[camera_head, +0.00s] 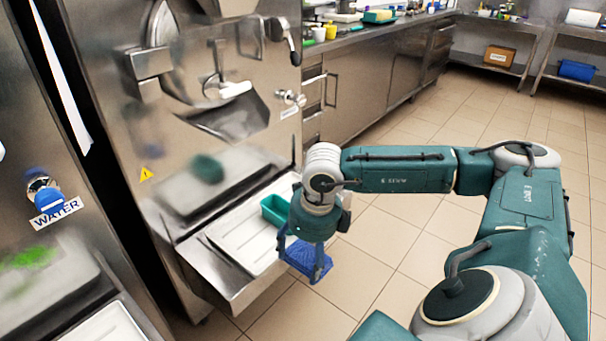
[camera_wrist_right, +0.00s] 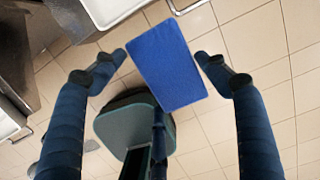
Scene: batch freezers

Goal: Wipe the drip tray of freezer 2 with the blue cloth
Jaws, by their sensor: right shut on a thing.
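The blue cloth (camera_head: 306,257) is in my right gripper (camera_head: 302,262), held in the air just off the front right corner of the drip tray (camera_head: 222,240). In the right wrist view the cloth (camera_wrist_right: 168,65) is a flat blue rectangle between the two fingers of my right gripper (camera_wrist_right: 165,62), with floor tiles behind it. The white, ribbed drip tray sits in a steel shelf below the middle freezer (camera_head: 120,100). No number is readable on this freezer. The cloth and tray look apart. My left gripper is out of view.
A green container (camera_head: 275,210) stands on the right part of the tray. A second machine with a blue knob (camera_head: 42,196) and a WATER label stands at left. A steel counter (camera_head: 375,75) runs behind. The tiled floor at right is free.

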